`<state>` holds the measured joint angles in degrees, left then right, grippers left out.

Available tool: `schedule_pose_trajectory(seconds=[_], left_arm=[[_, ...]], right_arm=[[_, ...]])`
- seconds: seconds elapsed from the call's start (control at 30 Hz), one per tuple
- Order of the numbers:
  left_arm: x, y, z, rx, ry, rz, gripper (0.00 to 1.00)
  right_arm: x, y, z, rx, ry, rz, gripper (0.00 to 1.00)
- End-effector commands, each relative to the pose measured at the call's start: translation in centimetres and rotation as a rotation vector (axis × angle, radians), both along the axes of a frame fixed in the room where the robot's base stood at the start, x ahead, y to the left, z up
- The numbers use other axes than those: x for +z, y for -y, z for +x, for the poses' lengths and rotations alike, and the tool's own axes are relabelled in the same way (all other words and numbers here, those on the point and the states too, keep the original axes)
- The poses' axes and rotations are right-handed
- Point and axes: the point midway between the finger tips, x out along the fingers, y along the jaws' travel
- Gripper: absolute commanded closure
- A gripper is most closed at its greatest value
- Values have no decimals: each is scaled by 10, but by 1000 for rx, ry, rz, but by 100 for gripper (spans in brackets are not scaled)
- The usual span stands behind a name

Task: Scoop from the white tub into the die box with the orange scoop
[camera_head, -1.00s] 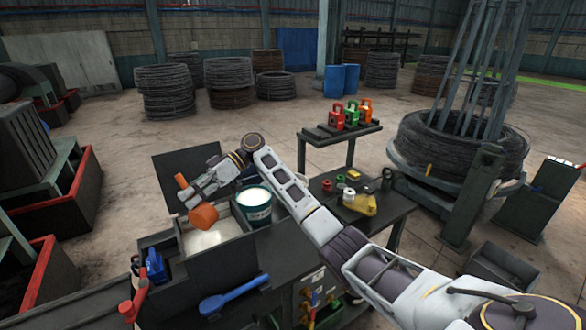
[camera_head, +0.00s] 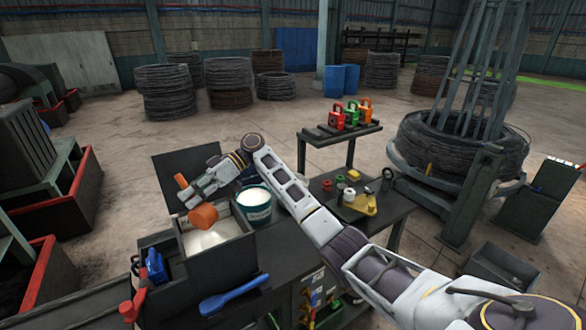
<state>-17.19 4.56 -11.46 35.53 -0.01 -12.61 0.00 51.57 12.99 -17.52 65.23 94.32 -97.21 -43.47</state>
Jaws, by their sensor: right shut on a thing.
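My right gripper (camera_head: 191,193) is shut on the orange scoop (camera_head: 203,216), holding it above the open die box (camera_head: 233,251). The scoop's bowl hangs over the pale powder in the box, and its handle end shows at the upper left of the gripper. I cannot see into the bowl. My left gripper is not in view.
A blue scoop (camera_head: 233,295) lies in front of the box. A blue tool and a red handle (camera_head: 133,299) are at the box's left. Small coloured parts and a yellow piece (camera_head: 361,205) lie on the bench at right. A raised dark panel (camera_head: 196,172) stands behind the gripper.

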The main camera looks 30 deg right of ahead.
Motion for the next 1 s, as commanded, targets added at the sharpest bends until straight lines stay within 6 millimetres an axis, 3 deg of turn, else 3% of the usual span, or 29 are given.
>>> schedule_pose_trajectory(seconds=[1.0], left_arm=[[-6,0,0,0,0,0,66]], right_arm=[[0,0,0,0,-84,100,100]])
